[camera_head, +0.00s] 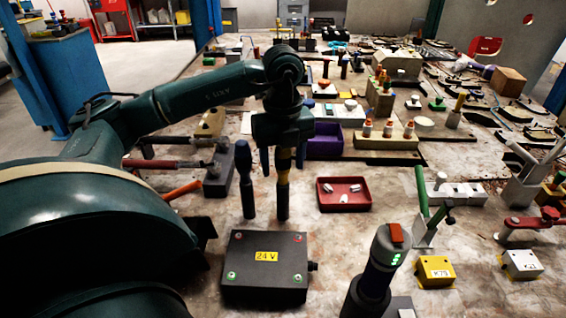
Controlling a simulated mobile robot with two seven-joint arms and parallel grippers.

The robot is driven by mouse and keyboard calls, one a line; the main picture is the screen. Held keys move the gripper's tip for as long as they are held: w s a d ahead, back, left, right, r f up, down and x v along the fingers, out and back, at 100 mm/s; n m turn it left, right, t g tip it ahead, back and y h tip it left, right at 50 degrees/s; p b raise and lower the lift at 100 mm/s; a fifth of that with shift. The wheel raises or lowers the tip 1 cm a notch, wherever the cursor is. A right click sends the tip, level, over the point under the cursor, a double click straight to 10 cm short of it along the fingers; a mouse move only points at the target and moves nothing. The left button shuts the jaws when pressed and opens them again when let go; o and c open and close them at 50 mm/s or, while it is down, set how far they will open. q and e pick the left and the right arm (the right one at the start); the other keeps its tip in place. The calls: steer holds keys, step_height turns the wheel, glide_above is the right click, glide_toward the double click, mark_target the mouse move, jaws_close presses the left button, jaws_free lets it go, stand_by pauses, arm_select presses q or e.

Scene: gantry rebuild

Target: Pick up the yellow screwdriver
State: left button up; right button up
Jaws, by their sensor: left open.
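My left gripper (283,160) comes down from above in the middle of the view, fingers pointing down. It is open, with one finger on each side of an upright dark tool with yellow bands (283,180), which looks like the yellow screwdriver. The tool's upper end is between the fingers and partly hidden by the gripper; its lower part reaches down behind the black box. I cannot tell whether the fingers touch it. A dark blue-grey screwdriver (245,185) stands upright just to its left.
A black box labelled 24 V (265,275) lies in front. A red tray (330,205) with small pale parts is to the right, a purple bin (325,148) behind it. A dark cylindrical device (375,265) with green lights stands front right. Clamps and blocks crowd the right.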

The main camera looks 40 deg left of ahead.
arm_select(q)
jaws_close()
stand_by(0.5)
